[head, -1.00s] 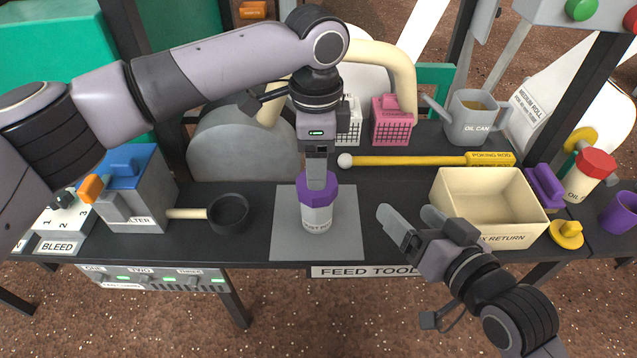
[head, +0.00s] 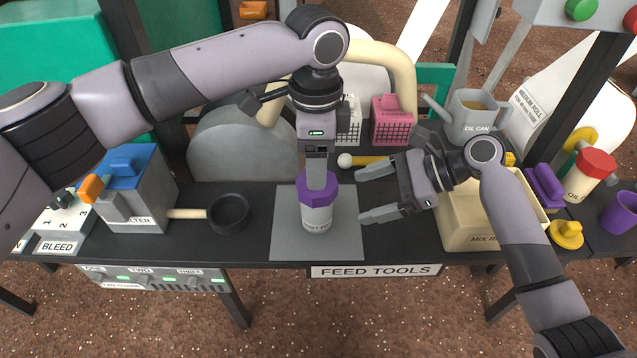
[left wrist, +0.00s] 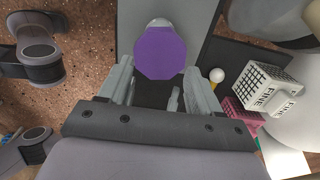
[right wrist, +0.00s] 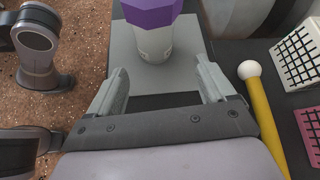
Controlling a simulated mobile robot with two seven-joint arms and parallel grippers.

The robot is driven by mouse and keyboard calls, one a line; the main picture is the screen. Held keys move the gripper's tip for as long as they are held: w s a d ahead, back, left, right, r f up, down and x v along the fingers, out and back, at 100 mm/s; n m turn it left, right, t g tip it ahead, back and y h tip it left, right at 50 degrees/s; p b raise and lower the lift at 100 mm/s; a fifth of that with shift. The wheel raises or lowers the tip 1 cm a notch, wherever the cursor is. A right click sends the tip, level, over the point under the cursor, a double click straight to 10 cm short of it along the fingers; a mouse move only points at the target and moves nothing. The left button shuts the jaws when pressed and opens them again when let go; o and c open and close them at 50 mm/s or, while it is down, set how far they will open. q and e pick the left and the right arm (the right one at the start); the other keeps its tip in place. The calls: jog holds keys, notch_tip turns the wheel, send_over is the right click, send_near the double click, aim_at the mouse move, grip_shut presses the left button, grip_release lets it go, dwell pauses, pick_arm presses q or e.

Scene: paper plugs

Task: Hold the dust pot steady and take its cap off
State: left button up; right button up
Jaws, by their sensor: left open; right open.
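The dust pot (head: 317,217) is a pale jar standing upright on a grey mat (head: 286,240). Its purple faceted cap (head: 311,194) sits on top; both show in the right wrist view, pot (right wrist: 155,45) and cap (right wrist: 150,10). My left gripper (head: 318,183) points down from above at the cap, open; in the left wrist view the cap (left wrist: 160,53) lies just beyond and between its fingertips. My right gripper (head: 365,193) is level, to the right of the pot, open and empty, its fingers pointing left at the pot and apart from it.
A cream return box (head: 465,228) stands on the right, partly behind my right arm. A yellow poking rod (head: 370,160) with a white ball end lies behind. A black pan (head: 229,212) is left of the mat. Pink (head: 391,122) and white baskets stand at the back.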

aim_at(323, 208)
jog(key=shift+r+m+g+y, duration=0.3)
jog(key=shift+r+m+g, duration=0.1)
jog(key=shift+m, duration=0.1)
jog(key=shift+a, duration=0.2)
jog(key=x, duration=0.9)
jog(key=shift+s+a+f, duration=0.1)
jog(key=shift+a+f, duration=0.1)
jog(key=shift+a, duration=0.1)
jog(key=c, duration=1.3)
